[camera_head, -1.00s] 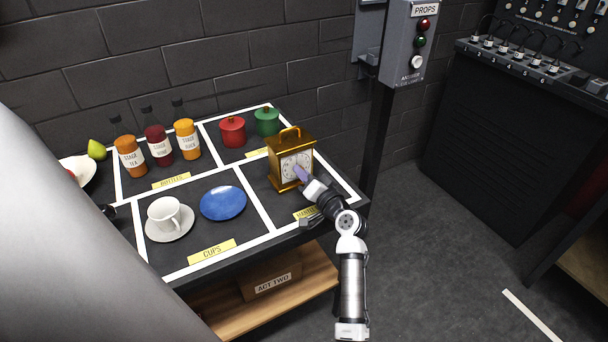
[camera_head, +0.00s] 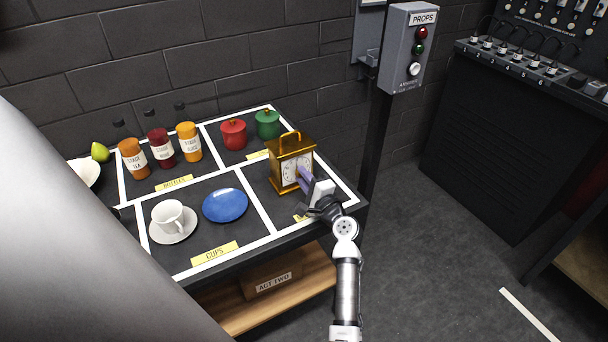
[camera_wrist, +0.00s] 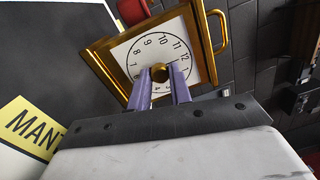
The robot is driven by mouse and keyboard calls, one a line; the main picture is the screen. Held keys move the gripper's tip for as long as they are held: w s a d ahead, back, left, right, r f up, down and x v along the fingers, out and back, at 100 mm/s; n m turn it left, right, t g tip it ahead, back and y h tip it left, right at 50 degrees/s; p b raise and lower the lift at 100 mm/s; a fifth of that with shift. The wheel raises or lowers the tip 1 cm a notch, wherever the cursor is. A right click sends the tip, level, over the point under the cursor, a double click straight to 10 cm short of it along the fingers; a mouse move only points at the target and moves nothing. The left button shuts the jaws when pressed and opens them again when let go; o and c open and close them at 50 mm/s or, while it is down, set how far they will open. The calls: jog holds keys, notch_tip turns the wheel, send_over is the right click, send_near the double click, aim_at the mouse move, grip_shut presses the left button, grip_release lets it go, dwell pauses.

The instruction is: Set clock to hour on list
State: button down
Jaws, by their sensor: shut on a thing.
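The gold mantel clock (camera_head: 278,170) stands upright in the right section of the props table, its white dial facing my gripper. In the wrist view its dial (camera_wrist: 150,52) shows black numerals, with a round brass knob (camera_wrist: 159,73) at the centre. My gripper (camera_head: 305,178) is at the clock's face. Its two purple fingers (camera_wrist: 160,90) are shut on the knob, one on each side. The fingers and knob cover part of the dial, and I cannot make out where a hand points. I see no readable list in these frames.
A blue plate (camera_head: 225,205) and a white cup on a saucer (camera_head: 172,237) lie left of the clock. Red (camera_head: 233,134) and green (camera_head: 267,124) canisters stand behind it. Several bottles stand at the back left. A grey PROPS box (camera_head: 407,45) is on a post behind right.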

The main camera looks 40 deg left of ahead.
jog(key=m+p, duration=0.2)
jog(key=m, duration=0.4)
jog(key=shift+t, duration=0.3)
jog(key=m, duration=0.6)
jog(key=shift+m+p, duration=0.3)
jog(key=shift+p, duration=0.1)
jog(key=m, duration=0.3)
jog(key=m+h, duration=0.1)
jog(key=m, duration=0.2)
jog(key=shift+s+m+t, duration=0.1)
jog(key=shift+m+t, duration=0.2)
jog(key=shift+t, duration=0.1)
jog(key=m, duration=0.5)
jog(key=shift+m, duration=0.3)
jog(key=c, duration=1.3)
grip_release()
